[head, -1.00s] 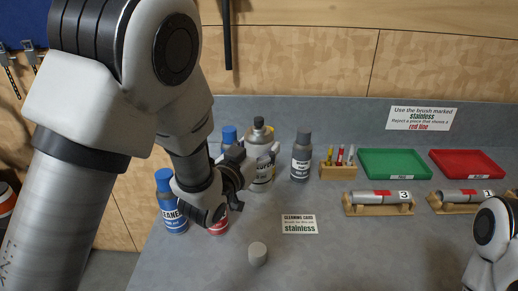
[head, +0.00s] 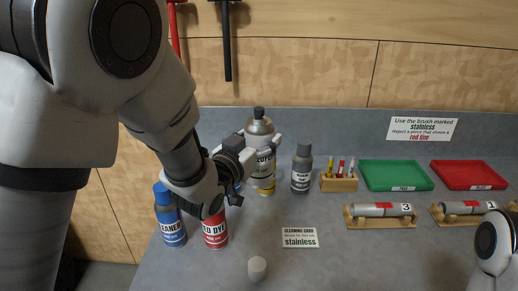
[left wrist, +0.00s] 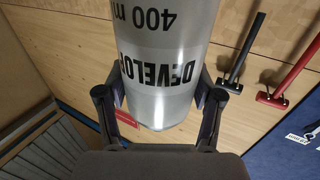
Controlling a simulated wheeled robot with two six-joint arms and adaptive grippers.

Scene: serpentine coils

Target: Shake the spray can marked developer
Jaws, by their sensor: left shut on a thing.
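The developer can (head: 264,158) is a silver spray can with a dark nozzle top, roughly upright in the head view. My left gripper (head: 262,168) is shut on its body and hides part of its label. In the left wrist view the can (left wrist: 165,60) fills the middle, with "DEVELO" and "400 m" upside down. The two fingers of my left gripper (left wrist: 163,95) press on its sides. My right gripper is outside the frame; only part of my right arm shows at the right edge.
A blue cleaner can (head: 171,222), a red dye can (head: 215,232) and a dark grey bottle (head: 301,170) stand close by. Trays (head: 396,175) and part stands (head: 381,218) are to the right.

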